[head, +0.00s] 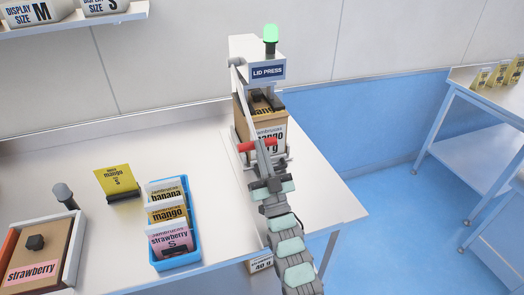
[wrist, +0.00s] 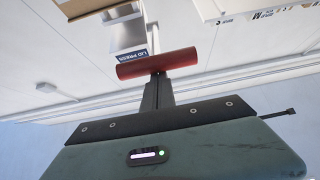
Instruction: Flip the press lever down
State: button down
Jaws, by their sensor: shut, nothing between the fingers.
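The lid press (head: 267,71) stands at the back right of the white table, with a lit green lamp on top. Its grey lever arm (head: 245,102) slopes down and forward from the press's upper left side to a red handle (head: 257,146). The red handle (wrist: 157,64) lies across the middle of the wrist view. My gripper (head: 262,158) is shut and empty, its fingertips at the handle; in the wrist view, the closed fingers (wrist: 157,82) meet the handle's edge. Whether they press on it, I cannot tell. A cardboard mango box (head: 272,132) sits under the press, partly hidden by lever and gripper.
A blue tray (head: 178,261) of banana, mango and strawberry pouches stands left of my arm. A yellow mango card (head: 117,179) stands behind it. A shelf (head: 75,22) is above.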

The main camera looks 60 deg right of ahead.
jog(key=f, duration=0.1)
jog(key=d+f, duration=0.1)
jog(key=f, duration=0.1)
jog(key=shift+w+f+g+y, duration=0.2)
jog(key=shift+f+g+y, duration=0.1)
jog(key=shift+g, duration=0.1)
notch_tip(320, 180, up, 6)
jog(key=s+a+p, duration=0.1)
jog(key=a+p, duration=0.1)
jog(key=p, duration=0.3)
jog(key=f+v, duration=0.1)
jog(key=v, duration=0.8)
jog(key=shift+d+f+t, duration=0.15)
jog(key=shift+f+t, duration=0.1)
jog(key=shift+t, duration=0.15)
jog(key=shift+s+r, duration=0.1)
jog(key=shift+s, duration=0.05)
